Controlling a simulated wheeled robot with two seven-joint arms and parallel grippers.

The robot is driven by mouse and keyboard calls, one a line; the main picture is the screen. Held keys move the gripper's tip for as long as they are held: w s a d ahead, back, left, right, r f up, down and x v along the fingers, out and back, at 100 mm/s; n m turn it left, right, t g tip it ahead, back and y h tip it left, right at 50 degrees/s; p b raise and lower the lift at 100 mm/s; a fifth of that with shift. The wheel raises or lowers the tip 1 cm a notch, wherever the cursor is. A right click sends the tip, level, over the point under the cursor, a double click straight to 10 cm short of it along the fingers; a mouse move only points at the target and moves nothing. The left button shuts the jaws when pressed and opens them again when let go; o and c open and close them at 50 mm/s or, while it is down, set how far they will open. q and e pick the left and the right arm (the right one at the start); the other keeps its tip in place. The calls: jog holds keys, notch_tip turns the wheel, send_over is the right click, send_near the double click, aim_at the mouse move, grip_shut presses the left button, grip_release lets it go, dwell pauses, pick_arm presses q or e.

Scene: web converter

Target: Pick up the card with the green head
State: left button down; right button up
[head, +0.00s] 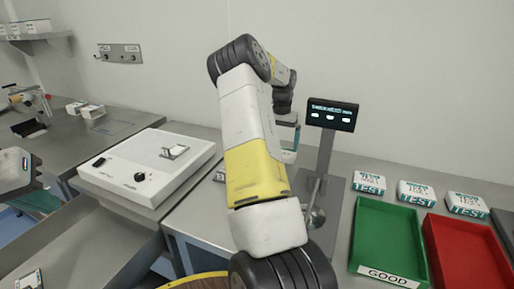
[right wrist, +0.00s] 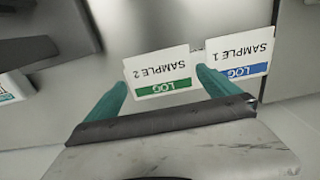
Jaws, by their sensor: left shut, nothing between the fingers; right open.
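In the right wrist view, a white card (right wrist: 158,68) reads "SAMPLE 2" upside down, with a green band marked "LOG". Beside it on the right is a similar card (right wrist: 240,50) reading "SAMPLE 1", with a blue band. My right gripper (right wrist: 162,82) is open. Its two teal fingers appear on either side of the green-banded card; I cannot tell whether they touch it. In the head view my right arm hides most of that gripper and both cards. My left gripper (head: 40,202) is at the left edge, shut and empty, far from the cards.
A display on a post (head: 332,114) stands close behind my right arm. A green tray (head: 368,215) marked "GOOD", a red tray (head: 462,250) and several "TEST" boxes (head: 416,192) are on the right. A white device (head: 130,172) is on the left.

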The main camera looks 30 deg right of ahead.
jog(key=shift+f, duration=0.75)
jog(key=shift+c, duration=0.4)
jog(key=c, duration=0.9)
